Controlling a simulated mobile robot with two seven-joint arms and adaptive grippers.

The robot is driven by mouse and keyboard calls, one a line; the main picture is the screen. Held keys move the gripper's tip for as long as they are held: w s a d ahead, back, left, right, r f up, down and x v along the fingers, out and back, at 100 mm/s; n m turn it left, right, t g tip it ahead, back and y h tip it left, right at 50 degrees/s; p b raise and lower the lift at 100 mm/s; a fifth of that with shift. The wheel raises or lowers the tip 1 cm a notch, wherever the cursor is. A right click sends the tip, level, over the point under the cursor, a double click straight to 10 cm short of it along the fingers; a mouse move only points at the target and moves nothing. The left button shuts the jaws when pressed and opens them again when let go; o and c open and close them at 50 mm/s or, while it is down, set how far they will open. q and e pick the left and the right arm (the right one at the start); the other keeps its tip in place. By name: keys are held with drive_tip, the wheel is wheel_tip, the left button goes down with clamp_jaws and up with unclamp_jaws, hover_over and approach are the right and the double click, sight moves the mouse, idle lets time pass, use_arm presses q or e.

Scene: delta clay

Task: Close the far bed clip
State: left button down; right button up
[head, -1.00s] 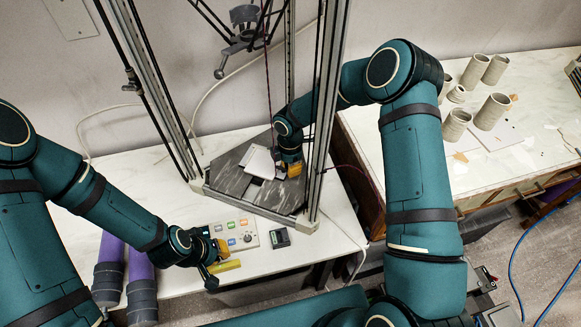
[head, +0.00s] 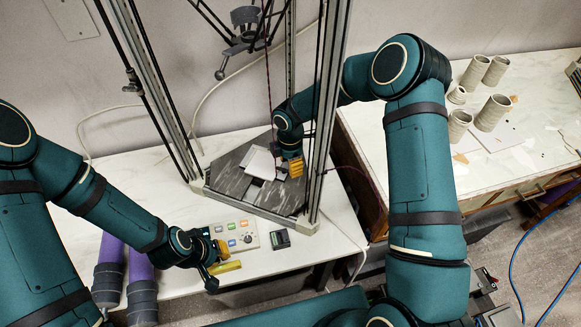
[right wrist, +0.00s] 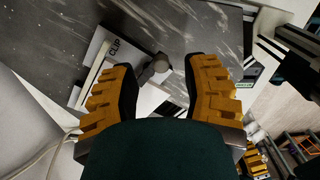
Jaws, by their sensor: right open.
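A bed clip (right wrist: 153,68) with a grey rounded knob shows in the right wrist view, beside a pale plate marked "CLIP" (right wrist: 108,58) at the edge of the dark bed (right wrist: 185,25). My right gripper (right wrist: 160,88) is open, its two yellow fingers apart with the knob between and just beyond their tips; I cannot tell whether they touch it. In the head view my right gripper (head: 293,168) is low over the bed inside the frame, beside a white plate (head: 262,163). My left gripper (head: 216,262) is at the bench front; its jaw opening is unclear.
Metal uprights (head: 325,110) of the printer frame stand close around my right forearm. A control panel (head: 236,235) with coloured buttons and a small dark box (head: 280,239) lie in front. Purple tubes (head: 140,268) are at left. Clay cups (head: 492,112) stand on the right-hand bench.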

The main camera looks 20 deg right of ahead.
wheel_tip(320, 180, up, 10)
drive_tip(key=shift+w, duration=0.15)
idle(0.7)
